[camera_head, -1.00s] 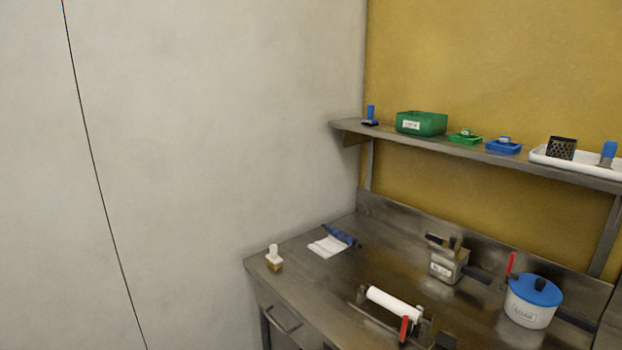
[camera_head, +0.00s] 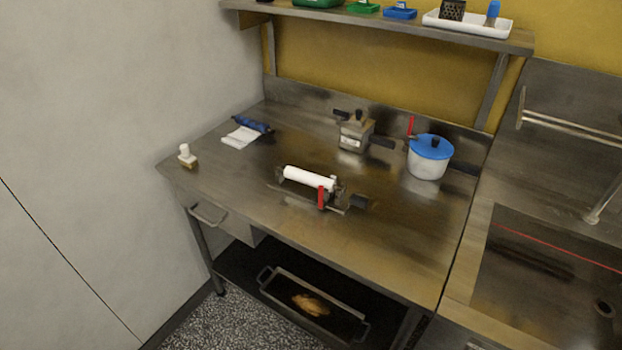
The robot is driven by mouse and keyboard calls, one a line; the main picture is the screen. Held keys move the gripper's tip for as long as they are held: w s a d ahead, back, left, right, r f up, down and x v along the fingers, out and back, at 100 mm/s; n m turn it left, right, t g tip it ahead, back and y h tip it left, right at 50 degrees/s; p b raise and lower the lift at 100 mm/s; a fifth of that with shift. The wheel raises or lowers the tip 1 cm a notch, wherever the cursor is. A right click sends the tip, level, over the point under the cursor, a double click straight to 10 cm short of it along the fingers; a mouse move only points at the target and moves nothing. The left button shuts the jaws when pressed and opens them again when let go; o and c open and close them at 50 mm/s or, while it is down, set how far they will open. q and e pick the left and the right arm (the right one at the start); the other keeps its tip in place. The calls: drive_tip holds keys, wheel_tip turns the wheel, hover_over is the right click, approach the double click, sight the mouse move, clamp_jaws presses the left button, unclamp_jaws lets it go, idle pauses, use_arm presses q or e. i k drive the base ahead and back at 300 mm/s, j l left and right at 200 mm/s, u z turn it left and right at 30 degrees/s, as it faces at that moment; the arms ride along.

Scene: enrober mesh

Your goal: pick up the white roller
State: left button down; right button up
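The white roller (camera_head: 309,178) lies nearly level in a dark metal stand on the steel table (camera_head: 250,205), near the middle of the table top.
A steel box with dark handles (camera_head: 354,134) and a blue-lidded white pot (camera_head: 428,160) stand behind the roller. A white cloth (camera_head: 241,137) and a small white-topped brush (camera_head: 187,156) are at left. A shelf (camera_head: 390,27) hangs above the back. A tray (camera_head: 313,303) sits below. The table's front is clear.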

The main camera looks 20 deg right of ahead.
sight(308, 178)
drive_tip(key=i+j+z, duration=0.1)
drive_tip(key=z, duration=0.35)
drive_tip(key=i+j+z, duration=0.15)
drive_tip(key=z, duration=0.25)
drive_tip(key=i+j+z, duration=0.1)
drive_tip(key=j+z, duration=0.15)
drive_tip(key=z, duration=0.2)
